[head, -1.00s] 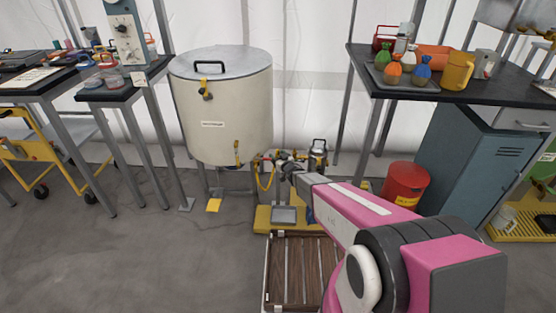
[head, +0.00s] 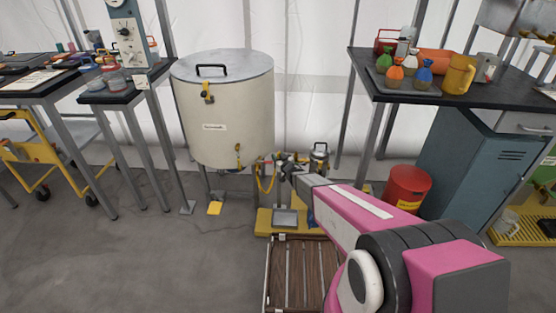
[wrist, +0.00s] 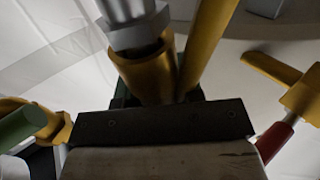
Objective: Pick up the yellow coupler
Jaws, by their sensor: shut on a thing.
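The yellow coupler (wrist: 150,75) shows in the wrist view as a short brass-yellow sleeve, with a grey metal hex fitting and pipe (wrist: 135,25) at its upper end. My gripper (wrist: 155,98) is shut on the coupler. A dark bar and a pale block in front hide the coupler's lower end and most of the jaws. In the head view my gripper (head: 281,163) is small, beside the fittings at the drum's lower right. I cannot make out the coupler there. Whether it is still joined to the grey fitting is unclear.
A large cream drum (head: 222,120) stands behind and left of my gripper. A yellow base (head: 264,222) and a slatted wooden surface (head: 295,275) lie below. In the wrist view, a yellow handle (wrist: 275,75), a red part (wrist: 275,138) and a green rod (wrist: 22,124) are close by.

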